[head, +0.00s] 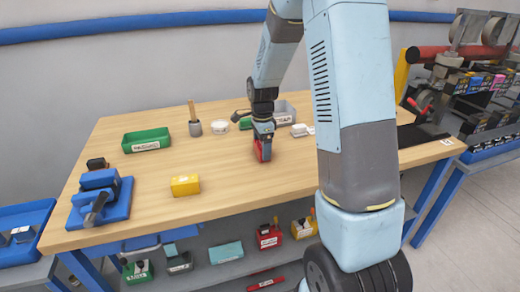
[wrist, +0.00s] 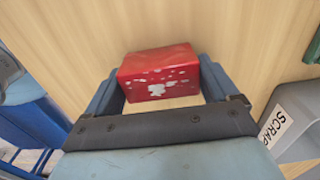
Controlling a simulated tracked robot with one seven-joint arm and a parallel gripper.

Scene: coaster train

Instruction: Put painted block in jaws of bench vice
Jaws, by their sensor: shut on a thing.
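The painted block, red with chipped white patches, shows between my fingers in the wrist view (wrist: 158,74). In the head view the red block (head: 263,150) is at the end of my arm, over the middle of the bench. My gripper (head: 263,144) points down and is shut on the block; its two blue fingers (wrist: 160,85) lie along the block's left and right sides. I cannot tell whether the block touches the bench top. The blue bench vice (head: 100,197) stands at the bench's left front corner, well to the left of my gripper. The gap between its jaws is not clear.
A yellow block (head: 186,185) lies on the wooden bench (head: 230,185) between vice and gripper. A grey scrap bin (head: 284,113) is just behind my gripper. The front middle is clear.

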